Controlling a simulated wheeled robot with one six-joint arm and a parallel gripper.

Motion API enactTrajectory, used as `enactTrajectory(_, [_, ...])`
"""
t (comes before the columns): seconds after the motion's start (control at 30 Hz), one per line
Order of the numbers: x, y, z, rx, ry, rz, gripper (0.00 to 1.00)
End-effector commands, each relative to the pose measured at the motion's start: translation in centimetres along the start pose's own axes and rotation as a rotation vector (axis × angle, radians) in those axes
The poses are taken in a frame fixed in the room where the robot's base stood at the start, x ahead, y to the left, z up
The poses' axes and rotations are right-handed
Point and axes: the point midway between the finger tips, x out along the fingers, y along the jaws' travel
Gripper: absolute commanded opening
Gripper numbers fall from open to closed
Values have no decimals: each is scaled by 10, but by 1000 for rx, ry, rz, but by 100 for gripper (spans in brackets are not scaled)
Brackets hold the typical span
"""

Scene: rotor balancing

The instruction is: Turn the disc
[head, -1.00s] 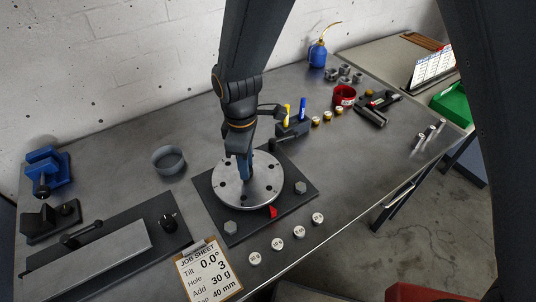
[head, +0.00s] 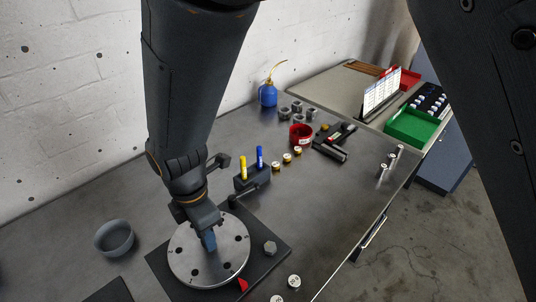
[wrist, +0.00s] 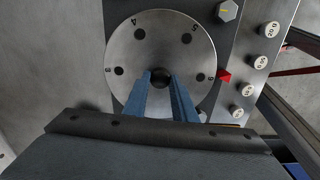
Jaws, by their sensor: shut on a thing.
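The round metal disc (head: 183,262) lies on a dark square base plate (head: 268,235) near the front of the bench. It has several dark holes with numbers beside them; 4, 5 and 6 show in the wrist view (wrist: 180,40). A red pointer (head: 242,284) sits at the disc's edge, and in the wrist view it (wrist: 224,77) is close to the hole marked 6. My gripper (head: 209,240) is over the disc's middle. In the wrist view its two blue fingers (wrist: 160,84) are shut on the dark central hub (wrist: 160,77). The arm hides part of the disc.
Round weights (head: 294,281) lie in front. A pen block (head: 252,182), brass weights (head: 287,158) and a red cup (head: 301,135) stand behind.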

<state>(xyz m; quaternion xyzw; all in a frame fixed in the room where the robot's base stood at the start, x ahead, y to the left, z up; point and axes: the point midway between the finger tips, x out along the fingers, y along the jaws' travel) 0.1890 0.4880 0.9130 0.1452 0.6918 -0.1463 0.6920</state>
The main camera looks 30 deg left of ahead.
Motion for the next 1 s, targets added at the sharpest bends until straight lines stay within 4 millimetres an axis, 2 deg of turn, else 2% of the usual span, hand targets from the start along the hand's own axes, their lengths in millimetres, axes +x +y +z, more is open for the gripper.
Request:
enactTrajectory(0.47, [-2, 4, -2, -19, -1, 10, 0])
enactTrajectory(0.5, [-2, 4, -2, -19, -1, 10, 29])
enactTrajectory(0.6, [-2, 3, -3, -19, 0, 8, 43])
enactTrajectory(0.87, [-1, 1, -4, -20, 0, 4, 43])
enactTrajectory(1.0, [-8, 2, -4, -20, 0, 6, 43])
